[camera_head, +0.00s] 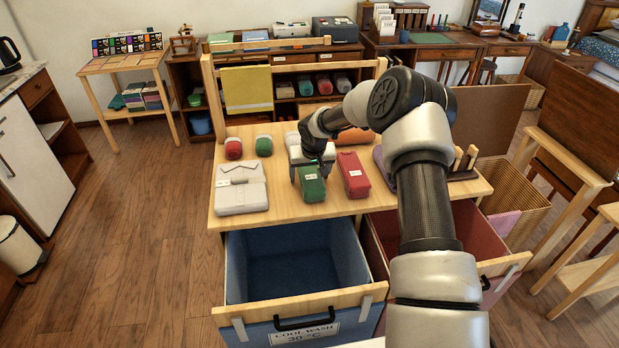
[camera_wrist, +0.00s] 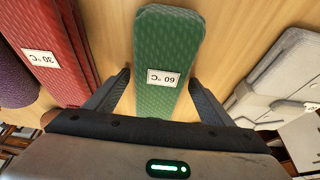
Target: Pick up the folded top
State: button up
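A green folded cloth item (camera_wrist: 168,42) with a 60 °C label lies on the wooden table; the head view shows it near the table's front (camera_head: 313,186). My gripper (camera_wrist: 159,80) is open, with one finger on each side of the green item's near end. Wood shows between the fingers and the cloth, so it is not gripped. In the head view my gripper (camera_head: 311,168) is just above or around its far end; the exact height is hard to tell. A light grey folded garment (camera_head: 240,187) with a collar-like flap and a label lies at the table's left; its edge also shows in the wrist view (camera_wrist: 278,78).
A red folded item (camera_head: 352,175) labelled 30 °C lies close on the green one's right. Red and green rolls (camera_head: 234,148) stand behind the grey garment. Below the front edge, a blue-lined drawer (camera_head: 290,252) marked COOL WASH 30 °C and a red-lined drawer (camera_head: 480,230) are open.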

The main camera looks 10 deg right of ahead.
aim_at(310, 171)
jog(key=c, duration=1.1)
jog(key=shift+o, duration=0.2)
jog(key=shift+r, duration=5.05)
